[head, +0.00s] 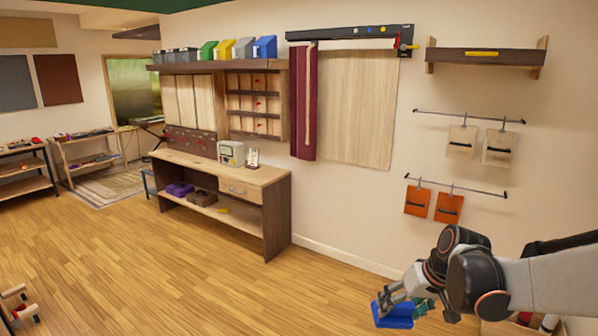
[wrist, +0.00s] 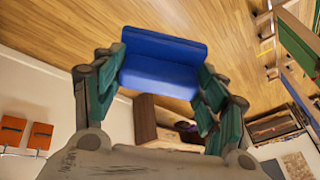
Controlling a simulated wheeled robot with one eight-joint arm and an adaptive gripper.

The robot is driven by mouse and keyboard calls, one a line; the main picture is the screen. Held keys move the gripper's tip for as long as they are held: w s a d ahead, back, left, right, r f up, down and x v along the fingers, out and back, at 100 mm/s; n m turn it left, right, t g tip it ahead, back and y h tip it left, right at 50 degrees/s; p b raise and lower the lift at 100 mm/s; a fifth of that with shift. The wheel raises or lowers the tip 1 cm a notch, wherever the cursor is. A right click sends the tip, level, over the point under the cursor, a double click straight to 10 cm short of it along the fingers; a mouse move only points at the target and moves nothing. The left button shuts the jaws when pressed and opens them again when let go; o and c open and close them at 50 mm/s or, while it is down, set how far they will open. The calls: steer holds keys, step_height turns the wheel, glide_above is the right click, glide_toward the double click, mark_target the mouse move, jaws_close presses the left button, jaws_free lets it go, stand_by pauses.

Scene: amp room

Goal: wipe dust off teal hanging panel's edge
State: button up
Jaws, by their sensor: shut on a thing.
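My gripper (head: 403,298) is at the lower right of the head view, shut on a blue block-like wiper (head: 391,317). In the wrist view the wiper (wrist: 160,70) sits between the two fingers, with a broad upper face and a step below it. A dark green-teal strip (head: 150,4) crosses the top left of the head view; it may be the lower edge of the teal hanging panel, but most of it is out of frame. My gripper is far below and apart from it. No dust can be made out.
A wooden workbench (head: 215,182) stands against the back wall. A rail (head: 350,33) with a maroon cloth (head: 303,105) hangs above a pale board. Orange pouches (head: 448,208) hang on the right wall, near my arm. The wooden floor (head: 150,270) in the middle is clear.

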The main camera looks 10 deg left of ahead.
steer(key=w+a+r+n+t+y+p, duration=0.15)
steer(key=a+r+p, duration=0.3)
steer(key=r, duration=0.65)
steer(key=w+a+r+y+p, duration=0.1)
steer(key=a+r+y+p, duration=0.2)
steer(key=a+r, duration=0.55)
steer(key=s+a+r+t+y+p, duration=0.1)
steer(key=s+a+r+y+p, duration=0.4)
steer(key=r, duration=1.6)
steer(key=w+a+r+t+y+p, duration=0.15)
steer(key=r+p, duration=0.65)
steer(key=r, duration=1.2)
steer(key=s+a+r+t+y+p, duration=0.15)
steer(key=a+r+p, duration=0.45)
steer(key=r, duration=1.5)
steer(key=shift+m+y, duration=0.35)
steer(key=shift+y, duration=0.1)
steer(key=shift+f+p+x, duration=0.2)
steer(key=shift+f+x, duration=0.05)
steer(key=shift+x, duration=0.85)
steer(key=shift+f+p+x, duration=0.2)
steer(key=shift+x, duration=0.9)
steer(key=shift+w+a, duration=0.2)
steer(key=shift+a, duration=0.8)
steer(key=shift+d, duration=0.1)
steer(key=w+d+p, duration=0.1)
steer(key=w+d, duration=0.4)
steer(key=w, duration=0.7)
steer(key=shift+w, duration=0.25)
